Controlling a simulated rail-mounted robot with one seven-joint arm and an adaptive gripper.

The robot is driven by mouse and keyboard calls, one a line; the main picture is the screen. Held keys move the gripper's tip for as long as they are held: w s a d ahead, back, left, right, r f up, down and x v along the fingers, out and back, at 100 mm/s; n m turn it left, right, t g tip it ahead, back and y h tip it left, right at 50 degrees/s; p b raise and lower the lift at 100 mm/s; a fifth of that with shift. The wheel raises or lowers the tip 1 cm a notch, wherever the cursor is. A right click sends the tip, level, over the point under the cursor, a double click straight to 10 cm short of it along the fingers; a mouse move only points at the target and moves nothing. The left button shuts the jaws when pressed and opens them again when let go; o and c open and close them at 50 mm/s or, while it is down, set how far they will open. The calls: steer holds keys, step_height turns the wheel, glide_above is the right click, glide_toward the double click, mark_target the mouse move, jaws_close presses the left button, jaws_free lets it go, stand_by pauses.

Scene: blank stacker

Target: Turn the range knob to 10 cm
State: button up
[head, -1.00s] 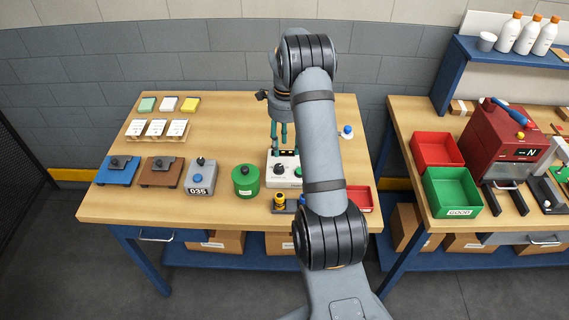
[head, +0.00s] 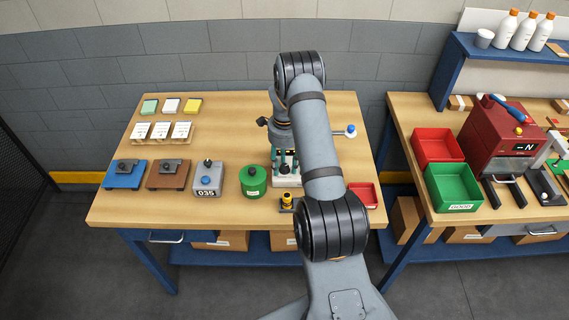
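A white device (head: 285,181) with a dark panel stands toward the right of the left bench, partly hidden behind my arm and gripper. It carries a black knob, which my fingers now largely hide. My gripper (head: 283,160) points down with its teal fingers right at this device, over the knob area. The fingers look spaced apart, but whether they touch or grip the knob is too small to tell. The knob's pointer and scale marks are not readable.
A green round canister (head: 253,181) and a grey box reading 035 (head: 207,179) stand left of the device. A yellow-and-black part (head: 286,200) sits close in front. A red tray (head: 363,195) lies to the right.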

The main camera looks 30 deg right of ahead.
steer(key=shift+c, duration=1.2)
jaws_close()
